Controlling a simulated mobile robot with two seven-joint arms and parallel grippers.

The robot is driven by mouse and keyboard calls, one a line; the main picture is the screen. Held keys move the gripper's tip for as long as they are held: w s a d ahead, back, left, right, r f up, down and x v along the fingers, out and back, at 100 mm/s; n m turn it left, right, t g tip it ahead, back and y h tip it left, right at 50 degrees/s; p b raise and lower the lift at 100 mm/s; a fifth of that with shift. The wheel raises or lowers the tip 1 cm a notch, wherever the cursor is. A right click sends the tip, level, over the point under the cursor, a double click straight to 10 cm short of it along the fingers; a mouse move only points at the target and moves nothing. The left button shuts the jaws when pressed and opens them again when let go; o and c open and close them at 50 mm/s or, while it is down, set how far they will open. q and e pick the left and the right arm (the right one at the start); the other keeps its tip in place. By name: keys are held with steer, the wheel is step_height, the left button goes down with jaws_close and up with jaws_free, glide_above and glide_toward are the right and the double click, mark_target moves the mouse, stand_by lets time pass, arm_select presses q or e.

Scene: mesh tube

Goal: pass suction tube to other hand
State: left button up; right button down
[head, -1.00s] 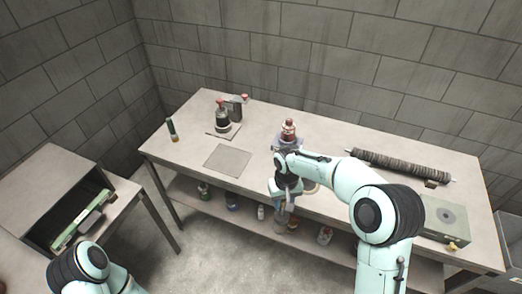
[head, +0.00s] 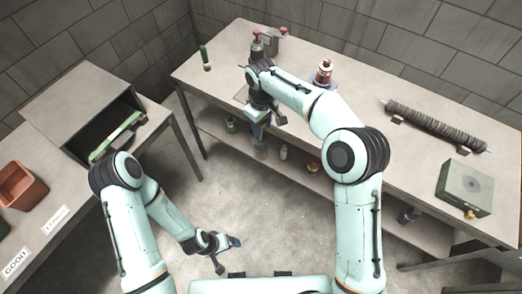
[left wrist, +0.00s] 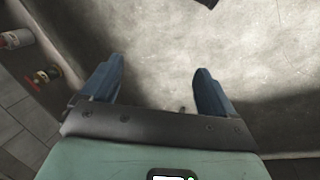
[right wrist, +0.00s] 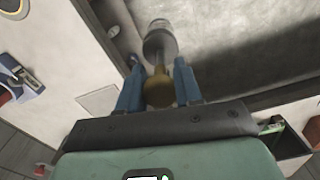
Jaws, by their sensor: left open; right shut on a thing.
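The suction tube has a grey, see-through body (right wrist: 160,42) and a brass-coloured end (right wrist: 158,92). My right gripper (right wrist: 158,67) is shut on its narrow part between the two, as the right wrist view shows. In the head view the tube (head: 259,149) hangs below my right gripper (head: 257,128), in front of the long bench's near edge; it is small and partly hidden there. My left gripper (head: 229,255) is open and empty, lower and nearer to me, over the floor. The left wrist view shows its spread fingers (left wrist: 158,70) with only floor between them.
A side table at left has an open box (head: 80,75) and an orange bin (head: 20,186). Floor between is clear.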

arm_select(q)
steer(key=w+d+r+m+t, duration=0.1)
steer(key=w+d+m+t, duration=0.1)
steer(key=w+t, duration=0.35)
steer(key=m+t+h, duration=0.4)
steer(key=m+t, duration=0.2)
steer(key=t, duration=0.4)
glide_toward(266, 143)
step_height(266, 143, down, 5)
steer(key=w, duration=0.1)
steer(key=x, duration=1.1)
steer(key=shift+w+a+r, duration=0.1)
steer(key=shift+w+a, duration=0.05)
steer(key=shift+w, duration=0.35)
steer(key=c, duration=1.2)
steer(key=shift+o, duration=0.2)
arm_select(e)
steer(key=c, duration=0.7)
jaws_free()
